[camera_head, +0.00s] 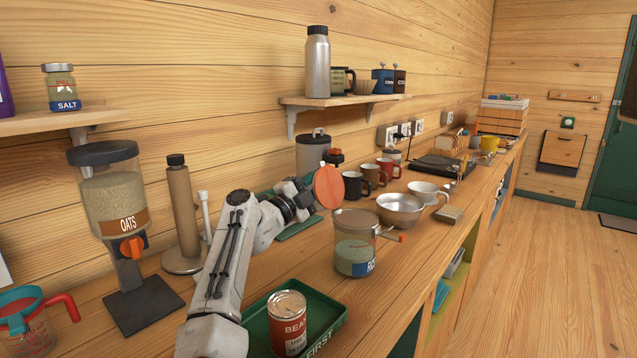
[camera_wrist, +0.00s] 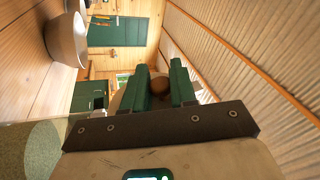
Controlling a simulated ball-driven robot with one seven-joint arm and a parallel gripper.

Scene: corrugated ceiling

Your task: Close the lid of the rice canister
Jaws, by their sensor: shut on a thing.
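The rice canister (camera_head: 354,258) is a clear jar with a blue label and pale green contents, standing upright on the counter. Its lid (camera_head: 328,187) looks like an orange-red disc, tilted up near the far left side of the rim. I cannot tell whether it is joined to the jar. My gripper (camera_head: 308,193) is behind the disc, fingertips mostly hidden. In the wrist view its green fingers (camera_wrist: 162,86) are shut on a round brown knob (camera_wrist: 160,84), with a pale disc edge behind. The jar (camera_wrist: 35,150) fills the lower left there.
A bean can (camera_head: 287,325) stands on a green tray (camera_head: 328,318) in front. An oats dispenser (camera_head: 113,200) stands left. A shelf (camera_head: 340,100) overhangs the back.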

